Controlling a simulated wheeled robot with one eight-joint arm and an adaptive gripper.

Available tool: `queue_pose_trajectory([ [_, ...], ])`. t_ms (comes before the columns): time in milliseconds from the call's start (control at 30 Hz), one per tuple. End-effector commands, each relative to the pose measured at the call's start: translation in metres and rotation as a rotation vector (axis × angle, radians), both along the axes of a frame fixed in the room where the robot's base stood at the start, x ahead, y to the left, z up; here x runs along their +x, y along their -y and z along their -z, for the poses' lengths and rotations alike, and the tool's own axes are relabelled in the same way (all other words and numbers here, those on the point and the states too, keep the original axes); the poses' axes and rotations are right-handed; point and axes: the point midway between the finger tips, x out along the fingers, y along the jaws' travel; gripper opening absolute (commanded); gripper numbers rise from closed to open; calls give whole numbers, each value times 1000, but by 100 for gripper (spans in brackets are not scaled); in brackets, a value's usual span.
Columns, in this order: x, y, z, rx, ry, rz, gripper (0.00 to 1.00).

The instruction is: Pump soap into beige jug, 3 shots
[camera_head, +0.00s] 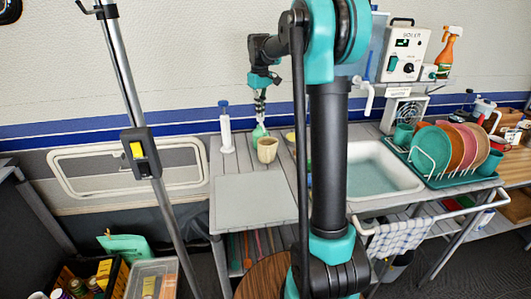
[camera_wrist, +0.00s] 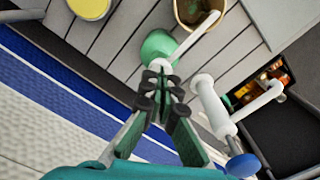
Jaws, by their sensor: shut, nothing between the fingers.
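The beige jug (camera_head: 267,150) stands on the slatted counter. It also shows at the top of the wrist view (camera_wrist: 186,18). A green soap bottle (camera_head: 259,132) stands just behind it. In the wrist view the green bottle (camera_wrist: 158,46) has a white pump head whose spout (camera_wrist: 200,32) reaches over the jug's opening. My gripper (camera_head: 260,101) points down directly above the bottle. In the wrist view my gripper's fingertips (camera_wrist: 160,73) are shut and empty, at the pump head. I cannot tell whether they touch it. The jug's inside is only partly visible.
A white upright pump with a blue top (camera_head: 226,129) stands left of the bottle, close to my gripper in the wrist view (camera_wrist: 212,103). A yellow round item (camera_wrist: 90,7) lies nearby. A pale board (camera_head: 255,202) lies in front; the sink (camera_head: 375,170) is to the right.

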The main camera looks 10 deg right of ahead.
Motion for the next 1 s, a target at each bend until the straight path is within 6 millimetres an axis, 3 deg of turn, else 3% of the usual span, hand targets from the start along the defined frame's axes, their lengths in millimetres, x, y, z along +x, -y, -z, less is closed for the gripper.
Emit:
queue_pose_trajectory([
  [533,0,0,9,0,-1,0,0],
  [1000,0,0,-13,0,0,0,0],
])
